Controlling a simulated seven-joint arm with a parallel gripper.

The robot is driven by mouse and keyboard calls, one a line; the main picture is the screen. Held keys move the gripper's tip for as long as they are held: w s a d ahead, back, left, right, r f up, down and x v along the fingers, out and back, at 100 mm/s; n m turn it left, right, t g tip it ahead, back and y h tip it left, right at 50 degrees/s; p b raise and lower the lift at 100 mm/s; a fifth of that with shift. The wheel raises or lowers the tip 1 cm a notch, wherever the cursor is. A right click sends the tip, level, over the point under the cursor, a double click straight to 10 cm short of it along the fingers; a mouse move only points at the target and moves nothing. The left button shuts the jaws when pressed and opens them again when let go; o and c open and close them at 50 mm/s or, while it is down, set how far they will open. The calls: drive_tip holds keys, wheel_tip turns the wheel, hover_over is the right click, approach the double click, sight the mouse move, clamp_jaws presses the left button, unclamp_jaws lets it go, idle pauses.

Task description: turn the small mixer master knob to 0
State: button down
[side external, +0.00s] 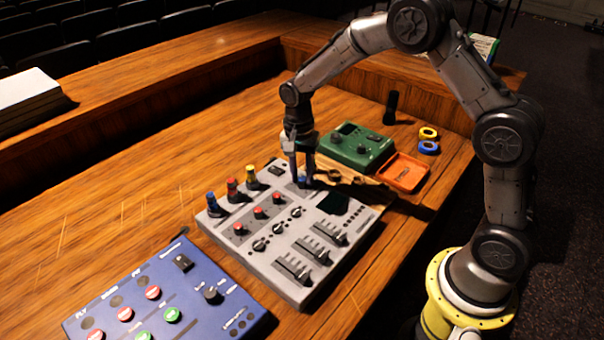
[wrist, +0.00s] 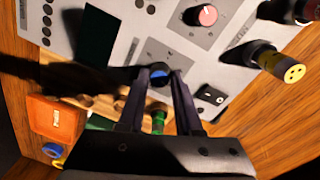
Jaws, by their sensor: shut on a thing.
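The small mixer (side external: 262,243) is a grey box lying on the wooden desk, with knobs, faders and a dark screen on its top. A blue-topped knob (wrist: 158,79) sits at the mixer's far part, near the screen; I take it for the master knob. My gripper (side external: 300,179) points down at it from above. In the wrist view the two fingers (wrist: 159,74) are shut on this knob, one on each side. The fingers hide part of it, and its pointer and any scale marks cannot be read.
Blue, red and yellow plugs (side external: 250,174) stand along the mixer's left edge. A green box (side external: 352,146), an orange tray (side external: 403,172), tape rolls (side external: 428,140) and a black upright object (side external: 391,107) lie behind. A blue control panel (side external: 165,300) is in front.

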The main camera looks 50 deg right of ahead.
drive_tip(key=n, duration=0.4)
drive_tip(key=shift+n, duration=0.4)
drive_tip(key=n, duration=0.3)
drive_tip(key=shift+n, duration=0.3)
drive_tip(key=n, duration=0.4)
drive_tip(key=shift+t, duration=0.3)
drive_tip(key=n, duration=0.8)
drive_tip(key=shift+s+n, duration=0.1)
drive_tip(key=shift+n, duration=0.2)
drive_tip(key=n, duration=0.4)
drive_tip(key=shift+n+t, duration=0.3)
drive_tip(key=n, duration=0.4)
drive_tip(key=shift+d+n, duration=0.1)
drive_tip(key=shift+n, duration=2)
